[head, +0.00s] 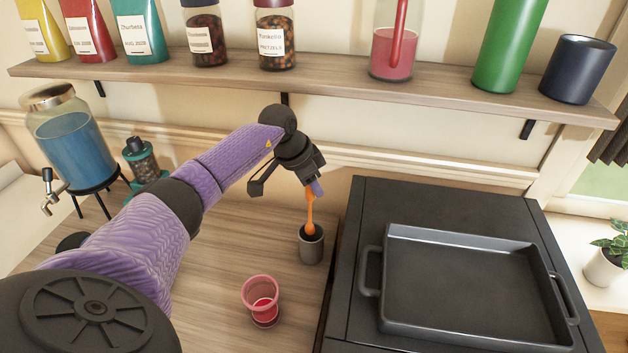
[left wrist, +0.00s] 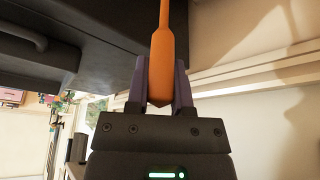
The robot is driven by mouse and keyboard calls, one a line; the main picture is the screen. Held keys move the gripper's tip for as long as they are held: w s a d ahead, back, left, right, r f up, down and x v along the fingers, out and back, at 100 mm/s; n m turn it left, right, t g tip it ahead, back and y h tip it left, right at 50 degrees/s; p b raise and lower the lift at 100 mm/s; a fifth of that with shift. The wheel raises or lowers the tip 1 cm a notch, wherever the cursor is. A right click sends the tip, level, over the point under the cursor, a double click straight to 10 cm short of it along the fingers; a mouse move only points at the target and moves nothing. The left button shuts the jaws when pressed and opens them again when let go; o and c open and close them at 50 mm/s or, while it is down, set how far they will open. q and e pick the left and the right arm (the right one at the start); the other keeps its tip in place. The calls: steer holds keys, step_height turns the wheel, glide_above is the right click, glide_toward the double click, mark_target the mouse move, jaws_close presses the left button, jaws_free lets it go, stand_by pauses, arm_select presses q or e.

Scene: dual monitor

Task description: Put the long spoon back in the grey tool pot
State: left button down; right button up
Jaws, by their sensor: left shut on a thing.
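The long orange spoon (head: 310,212) hangs nearly upright from my left gripper (head: 315,188), which is shut on its upper end. The grey tool pot (head: 311,249) stands upright on the wooden counter directly below. The spoon's lower end overlaps the pot's dark opening; I cannot tell how deep it reaches inside. In the left wrist view the orange spoon (left wrist: 162,50) sits between the two purple fingers of the left gripper (left wrist: 162,88), and the pot is not recognisable there. My right gripper is not in view.
A pink cup (head: 261,291) stands on the counter in front of the pot. A black stove top (head: 365,215) with a dark tray (head: 460,300) is close on the right. A shelf (head: 330,83) with jars and bottles runs above. A blue drink dispenser (head: 70,140) stands at left.

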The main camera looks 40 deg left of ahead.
arm_select(q)
step_height(320, 180, down, 7)
steer(key=b, duration=0.3)
steer(key=shift+r, duration=0.15)
steer(key=shift+c, duration=2.1)
jaws_free()
steer(key=p+v, duration=0.3)
steer(key=v, duration=0.7)
